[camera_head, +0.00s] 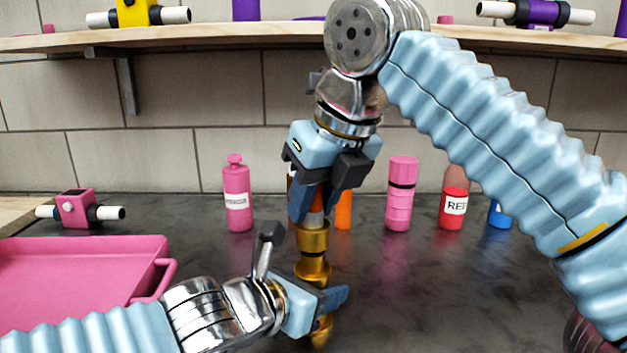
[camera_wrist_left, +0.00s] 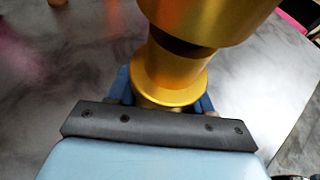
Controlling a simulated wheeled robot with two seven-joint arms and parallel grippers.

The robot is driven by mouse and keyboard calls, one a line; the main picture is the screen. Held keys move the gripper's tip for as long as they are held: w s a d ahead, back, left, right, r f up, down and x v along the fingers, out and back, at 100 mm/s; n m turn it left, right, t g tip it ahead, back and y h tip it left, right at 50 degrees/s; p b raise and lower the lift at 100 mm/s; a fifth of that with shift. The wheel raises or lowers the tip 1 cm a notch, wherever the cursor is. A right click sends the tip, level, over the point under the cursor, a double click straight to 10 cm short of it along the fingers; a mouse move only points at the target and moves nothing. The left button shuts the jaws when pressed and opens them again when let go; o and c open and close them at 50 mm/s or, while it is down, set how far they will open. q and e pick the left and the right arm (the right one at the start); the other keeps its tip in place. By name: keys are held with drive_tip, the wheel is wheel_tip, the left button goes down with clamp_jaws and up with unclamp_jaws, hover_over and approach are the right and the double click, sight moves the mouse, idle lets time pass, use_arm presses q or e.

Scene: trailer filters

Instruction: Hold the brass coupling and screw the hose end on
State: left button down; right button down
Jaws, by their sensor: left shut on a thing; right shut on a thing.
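The brass coupling (camera_head: 313,269) stands upright in the middle, above the dark counter. My left gripper (camera_head: 326,300) is shut around its lower part. In the left wrist view the coupling's flanged part (camera_wrist_left: 170,85) sits between the fingers. The hose end (camera_head: 313,236), with a wider brass collar and a bit of orange above it, is in line on top of the coupling. My right gripper (camera_head: 309,205) points down and is shut on it. In the left wrist view a dark band separates the wide brass collar (camera_wrist_left: 215,15) from the flanged part; thread engagement is hidden.
A pink tray (camera_head: 80,270) lies at left. A shelf (camera_head: 220,40) crosses above. The counter's right front is clear.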

sight(319, 208)
drive_tip(key=shift+f, duration=0.2)
idle(0.4)
drive_tip(key=shift+f, duration=0.9)
drive_tip(key=shift+f, duration=0.55)
